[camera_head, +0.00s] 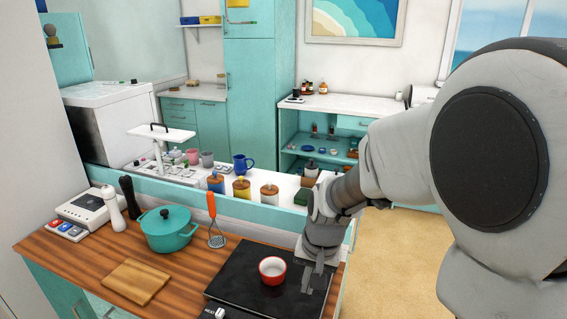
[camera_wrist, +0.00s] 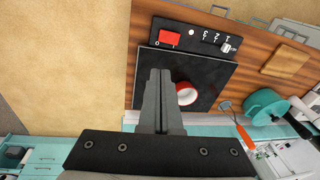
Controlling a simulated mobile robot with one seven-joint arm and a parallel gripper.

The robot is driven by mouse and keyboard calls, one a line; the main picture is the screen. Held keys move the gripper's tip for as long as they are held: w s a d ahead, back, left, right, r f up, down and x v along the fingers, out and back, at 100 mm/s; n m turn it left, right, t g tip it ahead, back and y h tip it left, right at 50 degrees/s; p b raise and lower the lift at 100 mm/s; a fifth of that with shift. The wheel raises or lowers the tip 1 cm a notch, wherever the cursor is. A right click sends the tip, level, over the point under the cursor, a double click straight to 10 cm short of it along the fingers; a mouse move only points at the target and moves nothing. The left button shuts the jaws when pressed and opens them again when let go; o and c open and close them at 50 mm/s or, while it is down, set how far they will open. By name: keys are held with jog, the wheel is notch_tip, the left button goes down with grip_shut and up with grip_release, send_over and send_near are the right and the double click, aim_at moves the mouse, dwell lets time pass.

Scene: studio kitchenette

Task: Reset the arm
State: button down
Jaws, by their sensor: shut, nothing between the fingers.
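My gripper (camera_head: 313,277) is above the right part of the black cooktop (camera_head: 236,284) in the head view, fingers pointing down. In the wrist view my gripper (camera_wrist: 160,75) has its two fingers together, with nothing between them. A small red bowl with a white inside (camera_head: 272,270) sits on the cooktop, left of my gripper and apart from it. The bowl also shows in the wrist view (camera_wrist: 187,93), just right of the fingers. My arm fills the right side of the head view.
A teal lidded pot (camera_head: 168,230), an orange-handled masher (camera_head: 213,217), a cutting board (camera_head: 135,281) and two mills, white (camera_head: 113,208) and black (camera_head: 130,197), stand on the wooden counter (camera_head: 75,262). Several jars line the ledge behind. Open floor (camera_head: 405,255) lies to the right.

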jog(key=s+d+r+n+t, duration=0.1)
jog(key=s+d+r+t, duration=0.1)
jog(key=s+d+r, duration=0.2)
jog(key=s+d+r+n+t+h, duration=0.1)
jog(key=s+d+r, duration=0.3)
jog(key=s+r, duration=0.6)
jog(key=shift+s+d+r+n+t, duration=0.3)
jog(key=shift+s+d+n+t, duration=0.15)
jog(key=shift+s, duration=0.55)
